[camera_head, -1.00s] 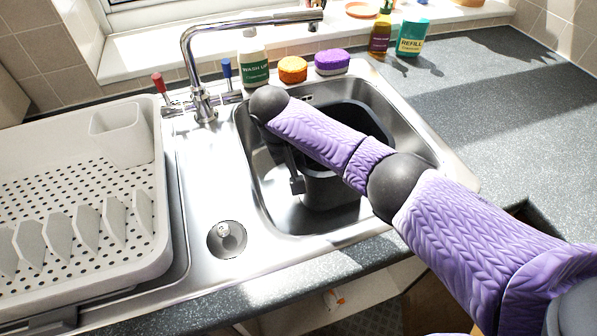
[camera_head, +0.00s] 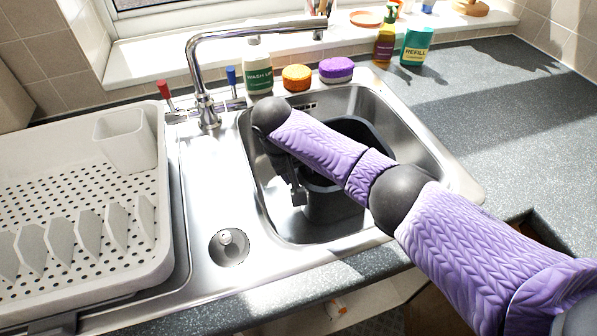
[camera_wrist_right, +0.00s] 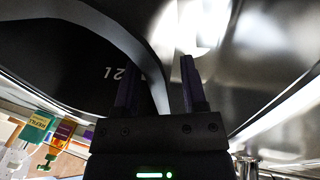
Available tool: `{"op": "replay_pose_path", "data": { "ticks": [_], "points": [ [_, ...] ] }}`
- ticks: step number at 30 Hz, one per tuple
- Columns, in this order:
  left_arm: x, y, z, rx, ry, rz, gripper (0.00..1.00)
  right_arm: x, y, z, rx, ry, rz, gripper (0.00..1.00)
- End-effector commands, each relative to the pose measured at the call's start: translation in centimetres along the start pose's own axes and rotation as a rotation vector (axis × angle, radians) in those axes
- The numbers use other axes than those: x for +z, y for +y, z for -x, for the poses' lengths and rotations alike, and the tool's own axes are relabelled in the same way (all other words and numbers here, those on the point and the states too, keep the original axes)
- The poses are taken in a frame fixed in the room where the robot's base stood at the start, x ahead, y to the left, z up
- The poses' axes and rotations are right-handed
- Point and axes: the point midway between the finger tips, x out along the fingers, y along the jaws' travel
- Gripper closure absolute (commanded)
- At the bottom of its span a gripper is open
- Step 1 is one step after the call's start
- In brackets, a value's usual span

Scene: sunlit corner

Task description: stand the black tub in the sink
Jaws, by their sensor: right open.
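The black tub (camera_head: 335,205) stands upright in the sink (camera_head: 285,225), seemingly on the basin floor; my right arm crosses in front of it and hides part of its rim. In the right wrist view the tub's dark inside (camera_wrist_right: 75,75) shows with pale digits, and its grey rim curves down between the fingers. My right gripper (camera_wrist_right: 158,65) is open, with one finger on each side of the tub's wall. In the head view the gripper is at the tub's left side, mostly hidden below my forearm. My left gripper is not in view.
The tap (camera_head: 208,110) rises behind the sink's left corner. A white dish rack (camera_head: 150,255) fills the left side. The right worktop (camera_head: 490,110) is largely clear.

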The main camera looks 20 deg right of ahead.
Motion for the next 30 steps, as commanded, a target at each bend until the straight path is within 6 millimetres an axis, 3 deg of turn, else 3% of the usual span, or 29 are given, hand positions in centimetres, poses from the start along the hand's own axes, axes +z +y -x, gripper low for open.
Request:
{"op": "replay_pose_path", "data": {
  "ticks": [1, 3, 10, 15, 30],
  "points": [
    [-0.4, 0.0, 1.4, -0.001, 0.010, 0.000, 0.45, -0.1, 0.2, 2.2, -0.002, 0.006, 0.000, 0.46],
    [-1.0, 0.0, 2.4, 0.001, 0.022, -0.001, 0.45, -0.2, 0.2, 4.4, -0.002, 0.007, -0.001, 0.46],
    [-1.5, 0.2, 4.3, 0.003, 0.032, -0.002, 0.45, -0.1, 0.1, 9.6, -0.002, 0.004, -0.001, 0.46],
    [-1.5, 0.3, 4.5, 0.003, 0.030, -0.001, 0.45, -0.1, 0.1, 10.6, -0.001, 0.002, -0.001, 0.46],
    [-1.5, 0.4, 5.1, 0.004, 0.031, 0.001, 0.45, 0.4, -0.3, 10.6, -0.020, 0.001, 0.014, 0.46]
  ]
}}
